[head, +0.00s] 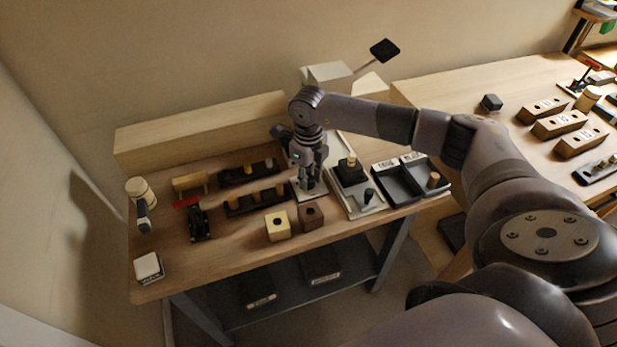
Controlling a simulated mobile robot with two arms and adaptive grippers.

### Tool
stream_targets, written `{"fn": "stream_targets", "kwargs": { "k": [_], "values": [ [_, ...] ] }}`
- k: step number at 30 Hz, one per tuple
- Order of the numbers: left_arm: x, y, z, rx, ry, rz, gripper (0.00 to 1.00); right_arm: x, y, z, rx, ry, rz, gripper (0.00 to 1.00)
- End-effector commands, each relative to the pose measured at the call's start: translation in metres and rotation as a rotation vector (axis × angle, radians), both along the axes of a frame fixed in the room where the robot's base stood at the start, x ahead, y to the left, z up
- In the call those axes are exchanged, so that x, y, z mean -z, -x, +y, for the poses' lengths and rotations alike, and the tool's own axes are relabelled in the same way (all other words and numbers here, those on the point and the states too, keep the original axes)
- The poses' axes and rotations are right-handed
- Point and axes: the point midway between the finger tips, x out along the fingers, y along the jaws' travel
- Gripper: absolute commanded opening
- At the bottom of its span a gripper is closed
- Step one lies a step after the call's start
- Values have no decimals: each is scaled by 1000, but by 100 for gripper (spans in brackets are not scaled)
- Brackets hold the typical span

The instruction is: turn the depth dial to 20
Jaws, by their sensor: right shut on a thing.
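My right gripper (312,186) points straight down over a small pale plate (300,196) near the middle of the bench. It is shut on the depth dial, which the fingers hide almost wholly. I cannot read the dial's marks or its number at this size. My left gripper is not in view.
A grey plate with a dark block and knob (370,207) stands just right of the gripper, then black trays (398,187). Two drilled blocks, one pale (277,226) and one brown (311,217), stand in front. Dark peg racks (257,199) lie left.

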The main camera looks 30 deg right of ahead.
Motion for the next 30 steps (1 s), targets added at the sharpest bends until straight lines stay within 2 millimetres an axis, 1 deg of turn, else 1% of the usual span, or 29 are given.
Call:
{"fn": "stream_targets", "kwargs": {
  "k": [6,12,19,30],
  "values": [
    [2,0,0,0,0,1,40,0,0,0,154,1,-1,0],
    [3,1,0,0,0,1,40,0,-1,0,247,0,-2,0],
    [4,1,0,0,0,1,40,-1,-1,0,296,0,-2,0],
    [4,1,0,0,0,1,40,-1,-1,0,305,0,-2,0]
  ]
}}
